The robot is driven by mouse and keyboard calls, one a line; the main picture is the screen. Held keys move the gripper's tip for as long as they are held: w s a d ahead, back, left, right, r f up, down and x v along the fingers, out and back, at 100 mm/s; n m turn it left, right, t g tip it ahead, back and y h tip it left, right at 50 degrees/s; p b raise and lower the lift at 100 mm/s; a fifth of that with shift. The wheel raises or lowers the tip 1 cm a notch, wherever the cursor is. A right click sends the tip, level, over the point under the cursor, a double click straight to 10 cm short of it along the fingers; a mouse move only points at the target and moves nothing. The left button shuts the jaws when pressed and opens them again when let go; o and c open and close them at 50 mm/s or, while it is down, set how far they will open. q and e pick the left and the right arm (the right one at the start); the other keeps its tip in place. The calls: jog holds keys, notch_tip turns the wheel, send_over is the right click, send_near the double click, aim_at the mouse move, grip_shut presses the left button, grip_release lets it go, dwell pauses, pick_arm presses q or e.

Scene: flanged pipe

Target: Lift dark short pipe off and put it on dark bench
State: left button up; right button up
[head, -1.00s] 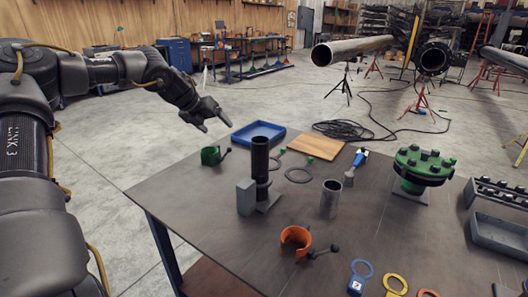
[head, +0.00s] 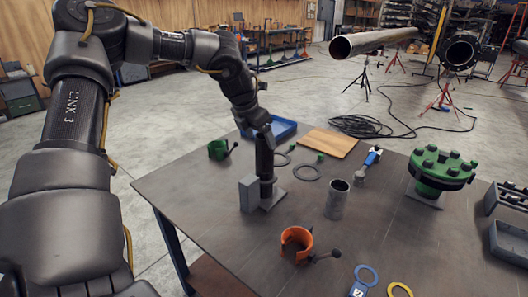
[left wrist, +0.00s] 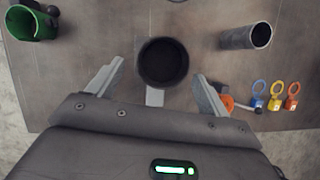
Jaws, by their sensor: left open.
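The dark short pipe (head: 264,162) stands upright on a grey stand (head: 272,199) on the dark bench (head: 225,238). My left gripper (head: 263,131) is at the pipe's top end in the head view and partly hides it. In the left wrist view the pipe's round open end (left wrist: 163,62) lies between the two spread fingers of my left gripper (left wrist: 158,88), with gaps on both sides. The gripper is open and holds nothing. My right gripper is not in view.
A grey pipe (head: 337,200), orange clamp (head: 296,240), green clamp (head: 218,150), flat ring (head: 307,172) and green flange (head: 439,170) are on the bench. Bare bench lies at the front left and around the grey pipe.

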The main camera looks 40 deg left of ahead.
pick_arm(q)
jog(key=shift+w+d+f, duration=0.1)
jog(key=shift+w+d, duration=0.1)
jog(key=p+x, duration=0.1)
jog(key=x, duration=0.1)
jog(key=p+x, duration=0.1)
jog(key=x, duration=0.1)
jog(key=shift+w+a, duration=0.1)
jog(key=shift+w, duration=0.3)
jog(key=shift+w+f, duration=0.1)
jog(key=shift+f, duration=0.2)
jog(key=shift+c, duration=1.1)
jog(key=c, duration=1.1)
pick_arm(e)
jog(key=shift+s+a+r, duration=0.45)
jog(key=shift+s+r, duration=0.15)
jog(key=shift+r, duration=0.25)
pick_arm(q)
jog(key=shift+r, duration=0.15)
